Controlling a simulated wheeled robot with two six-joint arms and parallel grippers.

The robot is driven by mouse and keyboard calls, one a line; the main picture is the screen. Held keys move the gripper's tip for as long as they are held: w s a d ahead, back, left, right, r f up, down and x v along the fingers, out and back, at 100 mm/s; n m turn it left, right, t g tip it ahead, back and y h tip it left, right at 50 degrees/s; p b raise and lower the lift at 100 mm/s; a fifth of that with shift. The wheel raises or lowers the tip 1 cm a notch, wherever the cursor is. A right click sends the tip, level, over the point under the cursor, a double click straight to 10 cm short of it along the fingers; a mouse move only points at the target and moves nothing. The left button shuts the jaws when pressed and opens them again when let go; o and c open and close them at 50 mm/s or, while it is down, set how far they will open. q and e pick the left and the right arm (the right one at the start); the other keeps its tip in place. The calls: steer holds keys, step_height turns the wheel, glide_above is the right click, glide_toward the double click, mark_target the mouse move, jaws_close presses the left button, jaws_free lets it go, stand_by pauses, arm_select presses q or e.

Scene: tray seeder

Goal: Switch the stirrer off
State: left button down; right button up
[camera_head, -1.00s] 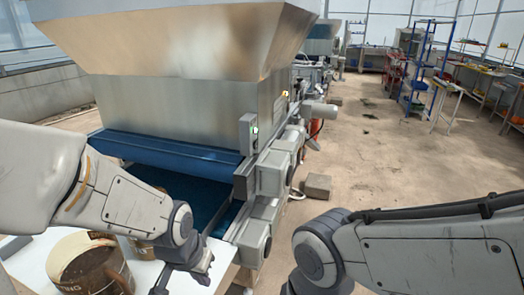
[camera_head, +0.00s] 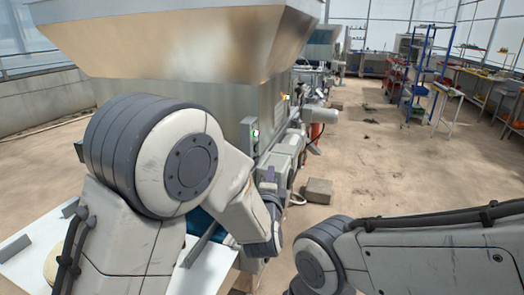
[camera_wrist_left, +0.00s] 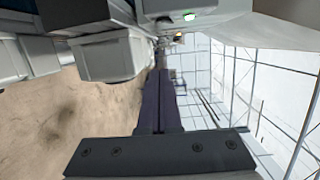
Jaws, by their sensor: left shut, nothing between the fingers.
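The big metal hopper (camera_head: 185,50) of the seeder stands at the left and centre of the head view. No stirrer can be seen inside the hopper. My left gripper (camera_head: 270,178) is shut and empty, below and slightly right of the box, apart from it. Its closed dark fingers (camera_wrist_left: 160,82) point up the middle of the wrist view. My right gripper is out of frame.
Grey motor housings (camera_head: 285,150) run along the machine's side, close to my left gripper; one housing (camera_wrist_left: 110,56) also shows in the wrist view. A white table (camera_head: 35,240) is at lower left. A concrete block (camera_head: 318,190) lies on the otherwise open floor.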

mark_target(257, 147)
arm_select(q)
steer(key=shift+d+r+m+t, duration=0.3)
steer(key=shift+r+m+t, duration=0.1)
steer(key=shift+r, duration=0.05)
steer(key=w+p, duration=0.1)
steer(key=w, duration=0.6)
steer(key=w+p, duration=0.1)
steer(key=w, duration=0.2)
steer(key=shift+w+d+r+p, duration=0.2)
steer(key=shift+d+r+p, duration=0.05)
steer(key=shift+p, duration=0.05)
steer(key=a, duration=0.2)
steer(key=shift+w+a+r+p, duration=0.15)
steer(key=shift+w+a+p, duration=0.05)
steer(key=shift+a+p, duration=0.15)
steer(key=shift+w+a, duration=0.15)
steer(key=shift+a, duration=0.3)
